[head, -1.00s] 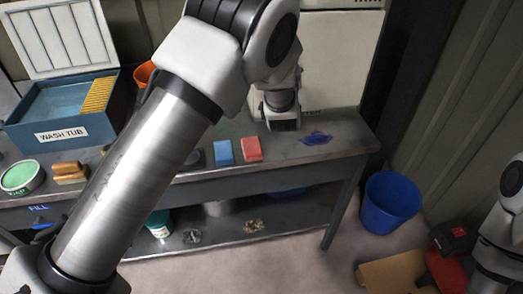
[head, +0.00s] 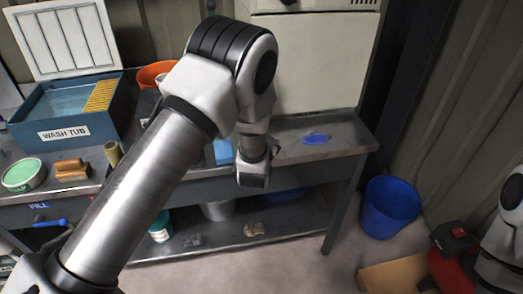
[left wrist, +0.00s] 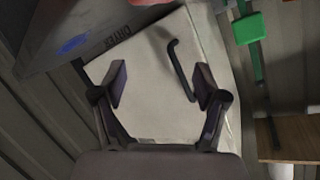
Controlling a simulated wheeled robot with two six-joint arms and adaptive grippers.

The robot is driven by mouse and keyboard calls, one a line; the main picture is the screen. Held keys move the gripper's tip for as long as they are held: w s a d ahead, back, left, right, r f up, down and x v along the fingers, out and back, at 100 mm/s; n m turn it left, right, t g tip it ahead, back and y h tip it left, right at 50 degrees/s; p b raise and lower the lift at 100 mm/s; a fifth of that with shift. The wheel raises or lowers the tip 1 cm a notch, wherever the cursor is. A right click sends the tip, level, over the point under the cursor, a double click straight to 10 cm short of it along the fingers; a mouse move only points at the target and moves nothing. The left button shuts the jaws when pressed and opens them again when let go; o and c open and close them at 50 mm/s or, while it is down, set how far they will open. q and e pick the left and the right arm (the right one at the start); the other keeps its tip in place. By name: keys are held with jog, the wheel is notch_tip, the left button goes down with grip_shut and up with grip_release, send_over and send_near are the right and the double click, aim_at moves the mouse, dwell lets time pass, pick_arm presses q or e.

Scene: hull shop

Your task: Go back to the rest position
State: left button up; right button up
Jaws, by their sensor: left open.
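My left arm spans the head view from the lower left, bent at the elbow, with its wrist end hanging in front of the workbench's front edge (head: 335,150). Its fingers are hard to make out there. In the left wrist view my left gripper (left wrist: 160,72) is open, with nothing between its fingers. Beyond them is a pale dryer panel (left wrist: 155,105) with a dark bent handle (left wrist: 178,65). My right arm shows only in part at the right edge of the head view, and its gripper is out of frame.
On the bench are a blue wash tub (head: 60,130), a green-topped tin (head: 22,175), brown brushes (head: 70,170), a blue block (head: 223,152) and a blue cloth (head: 315,138). A blue bucket (head: 390,207) stands on the floor at right, near a red-and-black object (head: 452,240).

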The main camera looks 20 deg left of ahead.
pick_arm(q)
jog(key=shift+s+f+g, duration=0.3)
jog(key=shift+s+f, duration=0.55)
jog(key=shift+f, duration=0.25)
jog(key=s+a+f+n+g+h, duration=0.15)
jog(key=s+f+g, duration=0.55)
jog(key=s+f, duration=1.15)
jog(key=s+f+n+g+h, duration=0.1)
jog(key=s+g, duration=0.2)
jog(key=s, duration=0.7)
jog(key=s+d+f+g+h, duration=0.1)
jog(key=s+g, duration=0.2)
jog(key=s, duration=0.8)
jog(key=shift+s+d+n+h, duration=0.15)
jog(key=shift+d+n+h, duration=0.15)
jog(key=shift+n+h, duration=0.05)
jog(key=shift+f, duration=0.1)
